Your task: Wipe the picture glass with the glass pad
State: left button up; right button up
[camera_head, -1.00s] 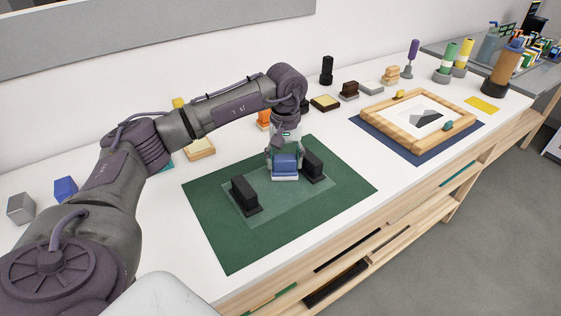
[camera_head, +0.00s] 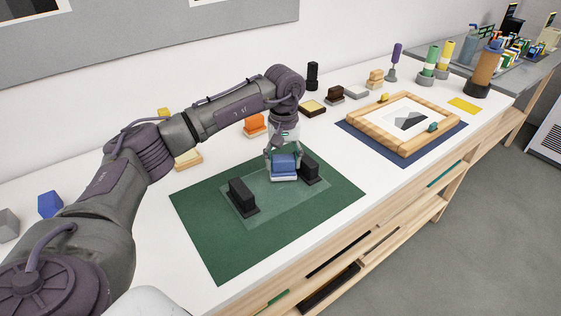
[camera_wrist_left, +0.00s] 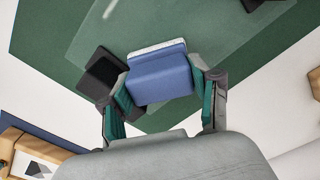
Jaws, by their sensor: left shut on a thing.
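The picture glass (camera_head: 262,202) is a clear pane lying flat on a dark green mat (camera_head: 215,248). Two black blocks stand at it, one on the left (camera_head: 241,195) and one on the right (camera_head: 309,169). My left gripper (camera_head: 283,160) is shut on the glass pad (camera_head: 283,167), a blue block with a white underside. The pad is at the far side of the glass, between the black blocks; I cannot tell whether it touches the glass. The left wrist view shows the blue pad (camera_wrist_left: 160,78) between the gripper's teal-lined fingers. My right gripper is not in view.
A wooden picture frame (camera_head: 372,133) with a print lies on a blue mat (camera_head: 400,160) to the right. Several small blocks and pads line the back, with bottles (camera_head: 484,72) at the far right. The white table's front edge runs close by the green mat.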

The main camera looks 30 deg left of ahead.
pick_arm(q)
jog(key=shift+r+p, duration=2)
jog(key=shift+r, duration=1.35)
jog(key=shift+f, duration=0.1)
